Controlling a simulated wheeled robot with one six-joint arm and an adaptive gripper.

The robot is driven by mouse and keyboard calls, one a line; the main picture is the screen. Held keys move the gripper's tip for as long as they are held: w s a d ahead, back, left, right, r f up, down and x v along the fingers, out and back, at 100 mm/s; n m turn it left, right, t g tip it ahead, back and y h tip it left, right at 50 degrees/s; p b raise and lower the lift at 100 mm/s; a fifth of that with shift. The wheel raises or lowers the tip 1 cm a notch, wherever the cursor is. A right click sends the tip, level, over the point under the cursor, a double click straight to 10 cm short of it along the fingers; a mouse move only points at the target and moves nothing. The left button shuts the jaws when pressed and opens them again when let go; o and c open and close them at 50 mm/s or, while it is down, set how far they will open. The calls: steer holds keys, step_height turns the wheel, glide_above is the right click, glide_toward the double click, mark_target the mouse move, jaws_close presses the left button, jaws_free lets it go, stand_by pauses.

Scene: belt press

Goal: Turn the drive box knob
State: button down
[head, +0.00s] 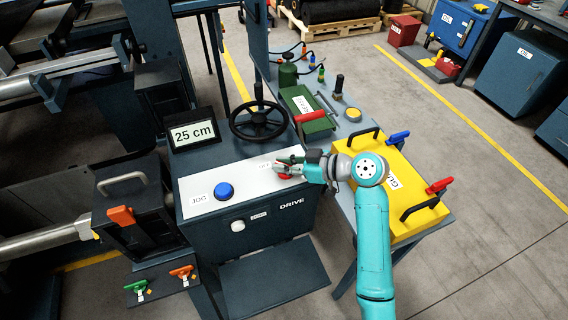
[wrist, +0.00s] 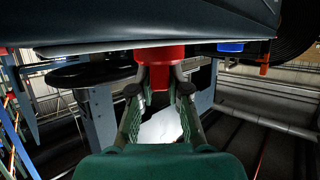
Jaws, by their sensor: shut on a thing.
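The drive box (head: 285,218) is a dark cabinet marked DRIVE with a light top panel. A red knob (head: 282,170) stands at the right of that panel beside a small label that I cannot read clearly. My gripper (head: 292,165) reaches in from the right and is shut on the red knob. In the wrist view the two fingers (wrist: 160,88) hold the red knob (wrist: 161,57) from both sides. The knob's exact turn angle cannot be told. A blue button (head: 224,191) marked JOG is at the panel's left; it also shows in the wrist view (wrist: 230,47).
A white round fitting (head: 238,225) is on the box front. A black handwheel (head: 258,121) and a display reading 25 cm (head: 194,134) stand behind. A yellow case (head: 405,192) with red and blue clamps lies right, under my arm. Open floor lies at right.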

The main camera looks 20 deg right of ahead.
steer(key=shift+f, duration=0.15)
steer(key=c, duration=1.1)
jaws_free()
steer(key=shift+c, duration=0.2)
steer(key=v, duration=1.2)
steer(key=shift+s, duration=0.1)
